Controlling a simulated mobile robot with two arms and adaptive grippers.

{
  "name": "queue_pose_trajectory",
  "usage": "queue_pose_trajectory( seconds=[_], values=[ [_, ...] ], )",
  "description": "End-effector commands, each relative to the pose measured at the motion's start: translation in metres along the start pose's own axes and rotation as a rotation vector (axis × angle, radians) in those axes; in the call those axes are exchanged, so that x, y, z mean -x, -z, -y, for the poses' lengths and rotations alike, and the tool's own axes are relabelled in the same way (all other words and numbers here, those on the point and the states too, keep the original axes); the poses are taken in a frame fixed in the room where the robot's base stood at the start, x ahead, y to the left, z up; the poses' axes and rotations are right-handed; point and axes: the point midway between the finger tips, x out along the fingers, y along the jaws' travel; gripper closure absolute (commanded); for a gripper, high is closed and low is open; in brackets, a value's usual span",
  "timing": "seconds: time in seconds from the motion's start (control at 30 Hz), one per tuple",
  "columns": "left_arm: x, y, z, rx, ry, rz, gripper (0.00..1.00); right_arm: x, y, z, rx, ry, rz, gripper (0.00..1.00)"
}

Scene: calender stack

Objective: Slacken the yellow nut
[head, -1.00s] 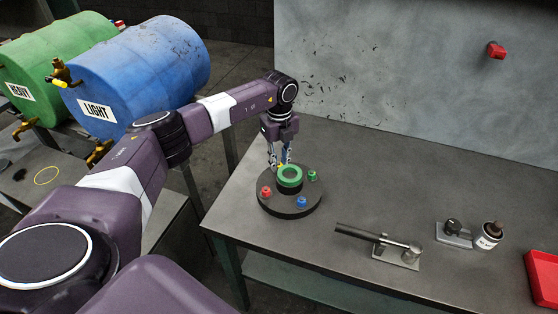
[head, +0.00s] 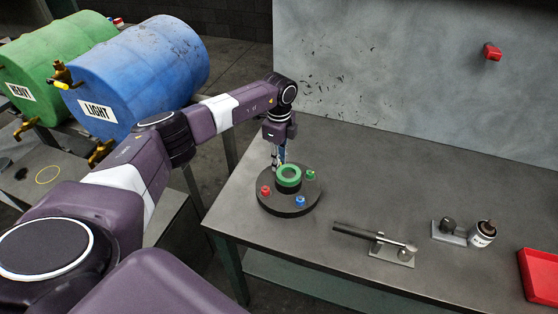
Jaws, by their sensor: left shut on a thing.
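A round black flange (head: 290,205) stands on the grey workbench, with a green ring (head: 288,174) at its centre. A red nut (head: 265,190), a blue nut (head: 300,201) and a green nut (head: 310,175) show around the ring. My left gripper (head: 279,162) points down at the far-left side of the flange, behind the green ring. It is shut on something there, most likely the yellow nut. The fingers and the ring hide that nut, and its yellow does not show clearly now. My right gripper is out of view.
On the bench (head: 360,155) to the right lie a dark-handled tool on a metal plate (head: 392,254), a small block on a plate (head: 449,231), a bottle (head: 483,233) and a red tray (head: 541,275).

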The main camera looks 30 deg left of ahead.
Motion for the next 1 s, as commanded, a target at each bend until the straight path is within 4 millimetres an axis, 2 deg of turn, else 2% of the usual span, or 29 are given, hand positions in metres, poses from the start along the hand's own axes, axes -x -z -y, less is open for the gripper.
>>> queue_pose_trajectory(
  seconds=[0.4, 0.43, 0.57, 0.87, 1.0],
  values=[
    [0.000, 0.000, 0.000, 0.006, 0.001, 0.000, 1.00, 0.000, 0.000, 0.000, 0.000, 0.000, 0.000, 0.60],
    [0.000, 0.000, 0.000, 0.005, 0.001, 0.000, 0.80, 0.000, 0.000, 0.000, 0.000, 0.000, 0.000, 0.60],
    [0.000, 0.000, 0.000, 0.005, 0.001, 0.000, 0.65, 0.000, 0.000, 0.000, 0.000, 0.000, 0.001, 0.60],
    [0.002, 0.000, 0.000, 0.005, 0.000, 0.000, 0.65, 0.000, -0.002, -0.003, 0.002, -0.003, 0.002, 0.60],
    [0.016, 0.000, 0.002, 0.004, 0.004, -0.001, 0.65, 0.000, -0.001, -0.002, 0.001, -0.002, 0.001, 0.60]
  ],
)
